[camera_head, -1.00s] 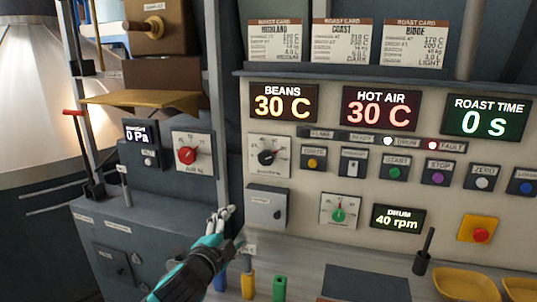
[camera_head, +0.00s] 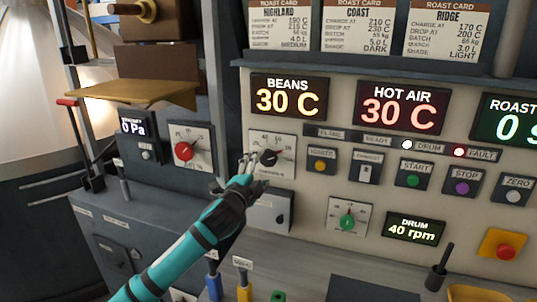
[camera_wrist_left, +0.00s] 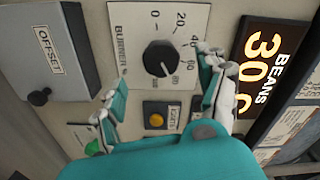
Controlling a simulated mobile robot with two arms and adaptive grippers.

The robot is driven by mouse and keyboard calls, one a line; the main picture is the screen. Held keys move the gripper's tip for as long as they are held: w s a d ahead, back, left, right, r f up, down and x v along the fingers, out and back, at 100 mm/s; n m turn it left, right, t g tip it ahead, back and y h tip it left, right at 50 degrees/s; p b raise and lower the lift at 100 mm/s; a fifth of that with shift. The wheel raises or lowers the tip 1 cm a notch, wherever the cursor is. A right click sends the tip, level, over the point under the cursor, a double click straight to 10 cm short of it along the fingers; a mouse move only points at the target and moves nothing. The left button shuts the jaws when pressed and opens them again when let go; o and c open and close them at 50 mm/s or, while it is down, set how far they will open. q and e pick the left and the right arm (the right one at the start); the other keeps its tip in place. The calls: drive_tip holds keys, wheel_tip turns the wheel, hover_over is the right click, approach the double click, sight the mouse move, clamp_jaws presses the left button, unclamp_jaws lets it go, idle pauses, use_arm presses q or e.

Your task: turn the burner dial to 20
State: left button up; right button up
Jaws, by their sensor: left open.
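The burner dial is a black knob (camera_head: 268,157) on a white square scale plate (camera_head: 285,143), below the BEANS display. In the left wrist view the knob (camera_wrist_left: 160,58) sits in the middle of its plate, marked with 0, 20, 40 and higher numbers. My right gripper is not in view.
A red AIR dial (camera_head: 183,151) is at left and a green dial (camera_head: 347,222) below. The ignite button (camera_head: 320,165) sits right of the burner plate. A grey box (camera_head: 269,209) protrudes below it. A wooden tray (camera_head: 130,92) juts out at upper left.

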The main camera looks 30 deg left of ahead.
sight(267, 160)
use_arm(q)
drive_tip(key=p+x, duration=0.1)
drive_tip(key=x, duration=0.5)
drive_tip(key=shift+r, duration=0.15)
drive_tip(key=shift+w+a+p, duration=0.2)
drive_tip(key=shift+w+p, duration=0.1)
drive_tip(key=shift+w, duration=0.3)
drive_tip(key=c, duration=1.2)
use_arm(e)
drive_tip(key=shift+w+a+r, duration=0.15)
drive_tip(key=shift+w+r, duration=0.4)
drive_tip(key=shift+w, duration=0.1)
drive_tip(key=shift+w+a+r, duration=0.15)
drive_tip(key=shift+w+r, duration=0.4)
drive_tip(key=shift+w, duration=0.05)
